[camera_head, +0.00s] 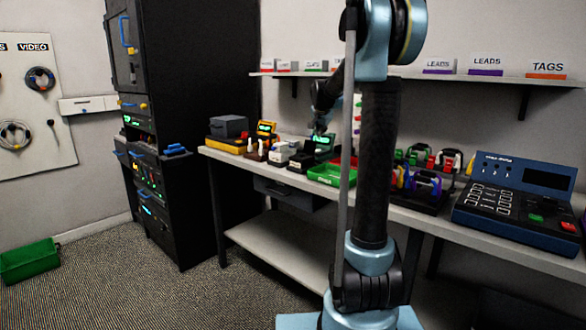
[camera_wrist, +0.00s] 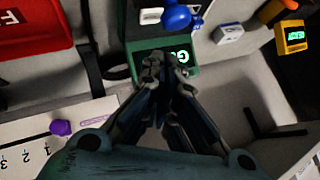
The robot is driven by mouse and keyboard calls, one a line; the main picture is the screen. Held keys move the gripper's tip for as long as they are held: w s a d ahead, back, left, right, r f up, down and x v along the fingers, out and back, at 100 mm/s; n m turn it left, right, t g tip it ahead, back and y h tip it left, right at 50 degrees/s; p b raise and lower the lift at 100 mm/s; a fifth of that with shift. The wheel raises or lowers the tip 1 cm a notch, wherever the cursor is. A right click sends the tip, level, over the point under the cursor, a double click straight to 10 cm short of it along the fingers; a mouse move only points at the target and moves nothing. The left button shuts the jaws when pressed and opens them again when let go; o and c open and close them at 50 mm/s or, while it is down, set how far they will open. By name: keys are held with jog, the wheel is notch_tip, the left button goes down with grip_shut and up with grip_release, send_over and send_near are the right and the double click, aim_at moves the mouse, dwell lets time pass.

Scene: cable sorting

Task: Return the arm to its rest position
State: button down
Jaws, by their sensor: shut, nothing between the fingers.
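In the wrist view my gripper (camera_wrist: 168,72) has its fingertips together with nothing seen between them. It points at a green device (camera_wrist: 134,62) with a lit display reading what looks like "GO", partly hidden by the fingers. In the head view my arm rises through the middle of the picture and reaches over the workbench (camera_head: 283,177). My gripper (camera_head: 318,128) is small and dark there, over the green device (camera_head: 309,150). I cannot tell whether the fingertips touch the device.
A green tray (camera_head: 330,177) lies right of the device. A blue console (camera_head: 515,205) stands at the bench's right. A shelf (camera_head: 500,77) with label cards runs above. A black rack (camera_head: 190,110) stands left. In the wrist view a red tray (camera_wrist: 30,35) and yellow tester (camera_wrist: 291,38) flank the device.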

jog(key=s+f+n, duration=0.2)
jog(key=s, duration=0.7)
jog(key=s+f+n, duration=0.2)
jog(key=s, duration=0.7)
jog(key=s+f+n+g, duration=0.1)
jog(key=s+n, duration=0.1)
jog(key=s, duration=0.7)
jog(key=shift+s+a+f+n+y, duration=0.15)
jog(key=shift+s+f+n+y, duration=0.05)
jog(key=shift+f+n+y, duration=0.2)
jog(key=s+f+n+g, duration=0.1)
jog(key=s+f+g, duration=0.1)
jog(key=s+f, duration=0.7)
jog(key=s+f+n+g, duration=0.2)
jog(key=s+f, duration=0.7)
jog(key=s, duration=0.8)
jog(key=shift+a+n+g+y, duration=0.3)
jog(key=shift+g, duration=0.5)
jog(key=shift+w+f, duration=0.25)
jog(key=shift+w, duration=0.15)
